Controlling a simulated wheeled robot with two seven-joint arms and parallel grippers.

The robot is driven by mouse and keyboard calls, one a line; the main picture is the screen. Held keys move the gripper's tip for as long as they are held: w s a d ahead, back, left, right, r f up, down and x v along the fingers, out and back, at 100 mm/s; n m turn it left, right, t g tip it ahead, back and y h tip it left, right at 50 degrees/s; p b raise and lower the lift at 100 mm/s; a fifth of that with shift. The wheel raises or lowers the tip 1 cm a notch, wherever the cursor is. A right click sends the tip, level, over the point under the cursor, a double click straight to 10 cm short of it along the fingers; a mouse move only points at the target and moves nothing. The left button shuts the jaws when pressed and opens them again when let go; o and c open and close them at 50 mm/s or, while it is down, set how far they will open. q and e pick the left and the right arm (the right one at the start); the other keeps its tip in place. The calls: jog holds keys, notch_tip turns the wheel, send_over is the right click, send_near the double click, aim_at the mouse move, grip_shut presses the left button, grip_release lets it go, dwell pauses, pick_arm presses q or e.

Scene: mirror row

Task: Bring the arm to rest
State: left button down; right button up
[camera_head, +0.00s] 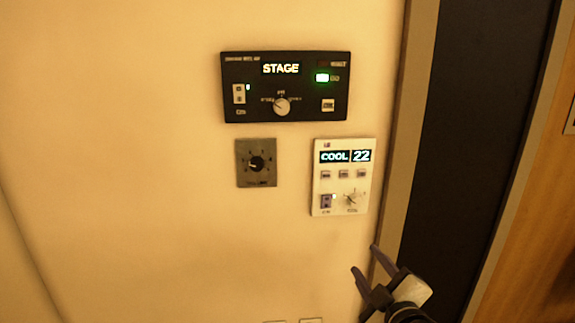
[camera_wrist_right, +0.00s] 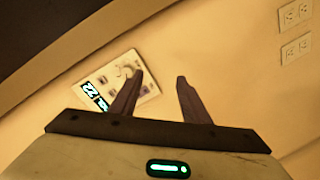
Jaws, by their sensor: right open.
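My right gripper (camera_head: 364,265) is in the lower right of the head view, below the white wall panel. Its two fingers are apart with nothing between them. In the right wrist view the open fingers (camera_wrist_right: 160,88) point toward the wall, and the left finger overlaps part of the white panel (camera_wrist_right: 118,82). In the head view the white panel (camera_head: 325,176) reads COOL 22 and has several buttons, a switch and a knob. I cannot tell the exact gap between fingertips and wall. My left gripper is not in view.
A black panel (camera_head: 300,111) reading STAGE, with a green light, is above on the wall. A grey dial plate (camera_head: 257,178) is left of the white panel. A dark door-like strip (camera_head: 470,110) with a frame stands right. Wall outlets (camera_wrist_right: 292,14) show in the wrist view.

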jog(key=s+a+f+m+g, duration=0.1)
jog(key=s+f+m+g, duration=0.1)
jog(key=s+f, duration=0.5)
jog(key=s+a+f+m+g, duration=0.2)
jog(key=s+f, duration=0.3)
jog(key=f, duration=0.5)
jog(key=s+f+m+g, duration=0.2)
jog(key=s+f, duration=0.3)
jog(key=s, duration=0.5)
jog(key=s+a+f+m+g+y, duration=0.1)
jog(key=s+f+m+g, duration=0.1)
jog(key=s+f, duration=0.4)
jog(key=s+m, duration=0.1)
jog(key=s, duration=0.2)
jog(key=shift+s+a+f, duration=0.2)
jog(key=shift+s+f, duration=0.1)
jog(key=shift+s, duration=0.05)
